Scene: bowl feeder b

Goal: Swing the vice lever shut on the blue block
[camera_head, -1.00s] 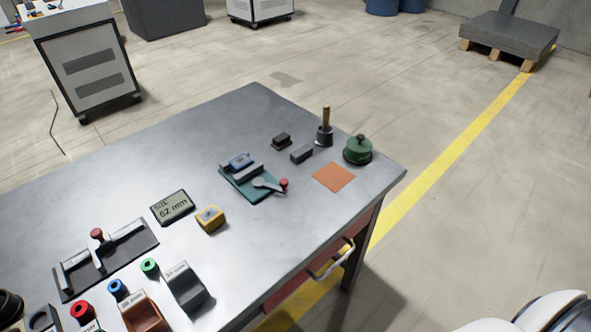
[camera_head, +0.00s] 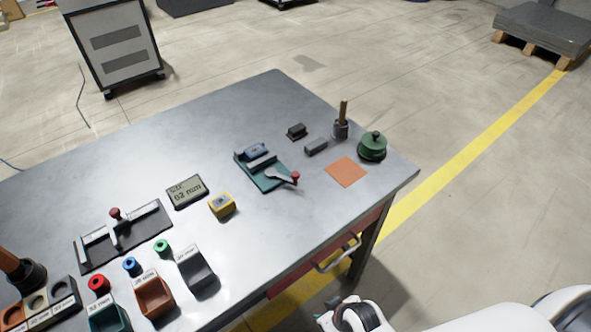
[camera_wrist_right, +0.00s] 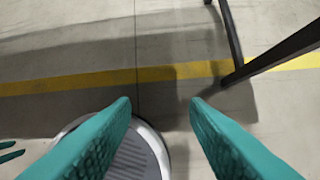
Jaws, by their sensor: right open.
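A teal vice (camera_head: 262,170) sits on the grey table, right of its middle. My right gripper (camera_wrist_right: 160,105) is open and empty in the right wrist view, with teal fingers apart above the floor. In the head view, my white right arm shows at the bottom right, off the table and well away from the vice. My left gripper is not in view.
An orange square (camera_head: 346,172), a green round weight (camera_head: 372,146) and a wooden-handled tool (camera_head: 341,122) stand right of the vice. A yellow box (camera_head: 222,206) and a display (camera_head: 187,191) lie to its left. A drawer handle (camera_head: 338,254) juts from the table's front.

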